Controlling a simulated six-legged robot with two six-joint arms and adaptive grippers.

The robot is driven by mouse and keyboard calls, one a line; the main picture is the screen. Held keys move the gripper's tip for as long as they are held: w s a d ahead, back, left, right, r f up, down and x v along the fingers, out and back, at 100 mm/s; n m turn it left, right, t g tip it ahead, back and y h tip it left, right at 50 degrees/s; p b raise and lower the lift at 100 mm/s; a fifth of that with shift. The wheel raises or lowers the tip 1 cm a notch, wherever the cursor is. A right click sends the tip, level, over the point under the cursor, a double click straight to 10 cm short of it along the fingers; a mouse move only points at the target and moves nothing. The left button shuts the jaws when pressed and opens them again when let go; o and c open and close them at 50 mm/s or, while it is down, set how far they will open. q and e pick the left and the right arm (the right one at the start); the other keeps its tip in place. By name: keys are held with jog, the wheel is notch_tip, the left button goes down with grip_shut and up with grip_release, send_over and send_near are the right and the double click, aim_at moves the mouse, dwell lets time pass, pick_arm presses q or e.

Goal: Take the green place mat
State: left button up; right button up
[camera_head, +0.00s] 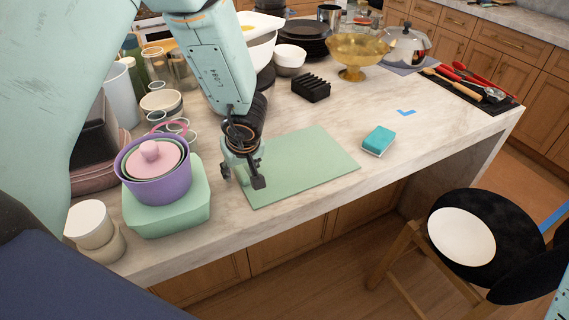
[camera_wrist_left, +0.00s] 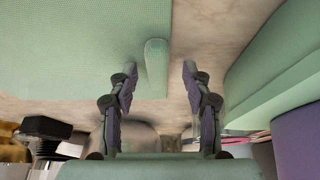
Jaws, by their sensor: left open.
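The green place mat (camera_head: 305,165) lies flat on the marble counter near its front edge. My left gripper (camera_head: 242,176) points down at the mat's left end, with its fingers apart. In the left wrist view the mat (camera_wrist_left: 70,45) fills the upper left, and its edge runs up the middle. A narrow green piece (camera_wrist_left: 156,62) at that edge shows between the open fingers (camera_wrist_left: 160,76); I cannot tell whether the fingers touch it. My right gripper is out of view.
A green box (camera_head: 170,205) with a purple pot (camera_head: 155,185) stands close left of the gripper; its side also shows in the wrist view (camera_wrist_left: 275,65). A teal sponge (camera_head: 379,139) lies right of the mat. A black rack (camera_head: 311,88) stands behind.

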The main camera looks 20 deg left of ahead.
pick_arm(q)
jog(key=shift+d, duration=0.15)
jog(key=c, duration=0.3)
jog(key=shift+w, duration=0.15)
jog(key=c, duration=0.3)
grip_shut()
